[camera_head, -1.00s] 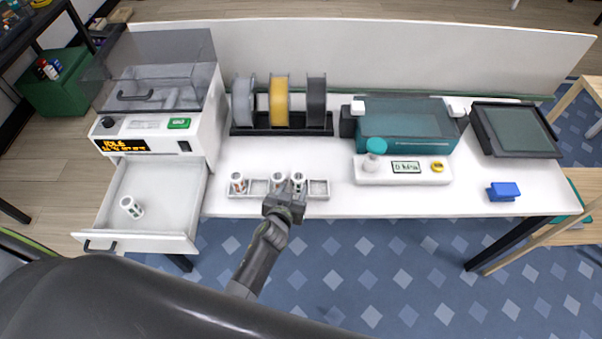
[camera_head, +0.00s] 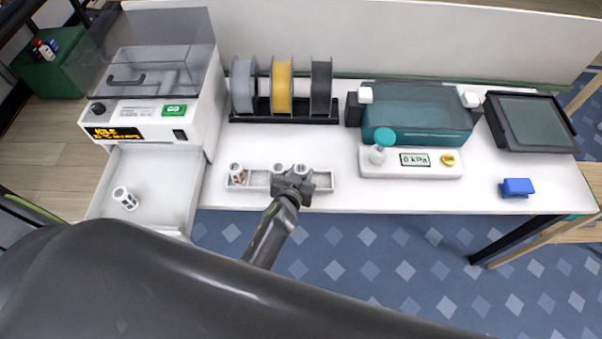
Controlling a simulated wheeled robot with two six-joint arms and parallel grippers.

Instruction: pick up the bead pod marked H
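Small white bead pods stand in a narrow white rack at the table's front edge. One pod with reddish-brown marking (camera_head: 236,174) is in the rack's left end (camera_head: 260,178). Two more pods, a middle one (camera_head: 280,168) and a right one (camera_head: 300,168), stand close together just behind my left gripper (camera_head: 294,178). The gripper covers their lower parts. Its fingertips are too hidden to tell whether it is open or shut on a pod. Another pod (camera_head: 125,198) lies tilted in the open drawer at left. No letter on any pod is readable. My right gripper is not in view.
A white machine (camera_head: 150,130) with a clear lid and open drawer (camera_head: 165,180) stands left. Behind the rack are filament spools (camera_head: 282,85). To the right are a teal box (camera_head: 418,115), a gauge base (camera_head: 430,170), a dark-framed panel (camera_head: 535,122) and a blue block (camera_head: 516,187).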

